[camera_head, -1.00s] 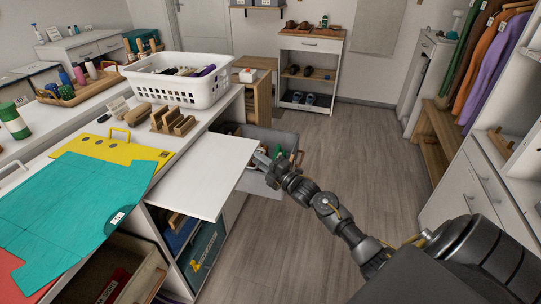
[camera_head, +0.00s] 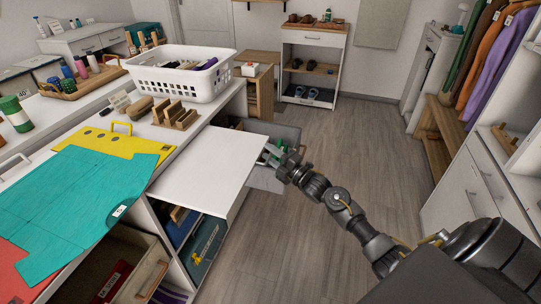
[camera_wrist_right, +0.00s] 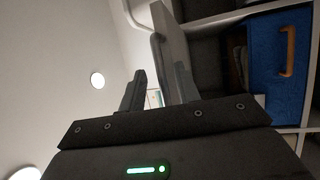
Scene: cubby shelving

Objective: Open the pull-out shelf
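The pull-out shelf (camera_head: 205,165) is a flat white board standing well out from under the white counter, over the floor, in the head view. My right gripper (camera_head: 271,154) is at its outer edge, near the far corner. In the right wrist view, the gripper (camera_wrist_right: 160,92) has its two dark fingers apart. A grey loop handle (camera_wrist_right: 157,45) on the edge of the board shows just beyond and between the fingertips; I cannot tell whether they touch it. My left gripper is not in view.
A white basket (camera_head: 180,82) and wooden holders (camera_head: 176,115) stand on the counter. A grey bin (camera_head: 283,135) is behind my gripper. The wooden floor (camera_head: 300,225) to the right is clear.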

